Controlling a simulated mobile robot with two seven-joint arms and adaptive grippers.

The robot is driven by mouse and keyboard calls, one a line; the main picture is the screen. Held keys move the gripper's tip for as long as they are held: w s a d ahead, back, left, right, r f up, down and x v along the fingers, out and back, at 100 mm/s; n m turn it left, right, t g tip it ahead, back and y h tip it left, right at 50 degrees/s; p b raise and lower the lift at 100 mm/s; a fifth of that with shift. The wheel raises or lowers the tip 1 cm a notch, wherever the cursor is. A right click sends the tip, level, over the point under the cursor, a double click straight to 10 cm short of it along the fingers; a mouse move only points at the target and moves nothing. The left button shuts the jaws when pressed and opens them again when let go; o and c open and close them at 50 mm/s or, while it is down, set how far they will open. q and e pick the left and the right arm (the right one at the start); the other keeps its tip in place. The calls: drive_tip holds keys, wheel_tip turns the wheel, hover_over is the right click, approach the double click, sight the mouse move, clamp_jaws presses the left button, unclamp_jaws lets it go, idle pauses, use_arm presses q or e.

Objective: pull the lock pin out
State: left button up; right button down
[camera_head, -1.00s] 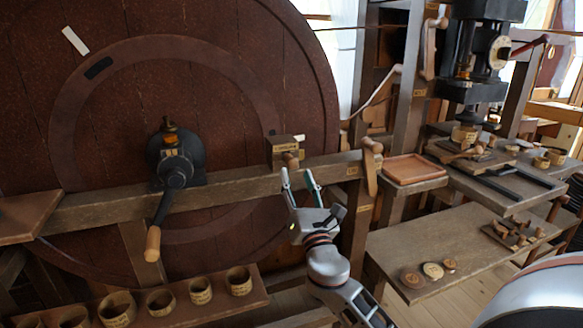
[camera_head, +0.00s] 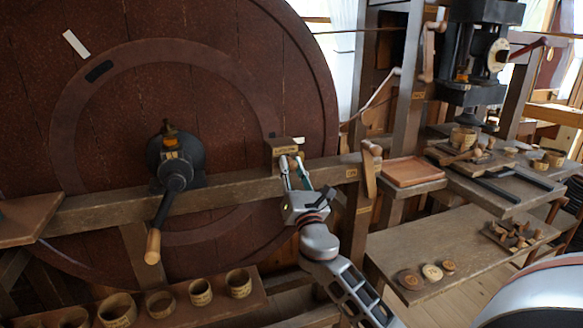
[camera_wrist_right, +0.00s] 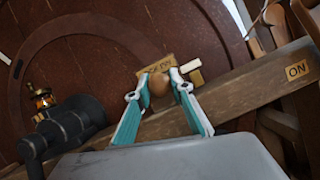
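The lock pin's wooden block (camera_head: 283,147), with a small label, sits on the beam in front of the big dark wheel. The pin's round wooden knob (camera_wrist_right: 158,84) shows in the right wrist view between the fingertips of my right gripper (camera_wrist_right: 159,83). The fingers are apart, one on each side of the knob, with a narrow gap seeming to show. In the head view my right gripper (camera_head: 293,162) reaches up to the block's front, and its fingers largely hide the knob. My left gripper is not clearly in view.
A black crank hub (camera_head: 174,165) with a wooden-ended handle stands left on the beam (camera_head: 235,188). An upright wooden lever (camera_head: 370,168) is close right of my gripper. Cups stand on a low shelf (camera_head: 262,301). A tray (camera_head: 412,171) and benches lie right.

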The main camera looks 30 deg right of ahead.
drive_tip(key=shift+s+a+p, duration=0.2)
drive_tip(key=shift+s+p, duration=0.1)
drive_tip(key=shift+s, duration=0.45)
drive_tip(key=shift+s+a+p, duration=0.15)
drive_tip(key=shift+s+p, duration=0.15)
drive_tip(key=shift+s, duration=0.45)
drive_tip(key=shift+a+f, duration=0.1)
drive_tip(key=shift+f, duration=0.1)
drive_tip(key=c, duration=1.8)
unclamp_jaws()
drive_tip(key=shift+o, duration=0.2)
drive_tip(key=shift+s+r, duration=0.15)
drive_tip(key=shift+s, duration=0.1)
drive_tip(key=shift+w, duration=0.1)
approach(294, 165)
drive_tip(key=v, duration=0.4)
drive_tip(key=shift+s+a, duration=0.15)
drive_tip(key=shift+s, duration=0.2)
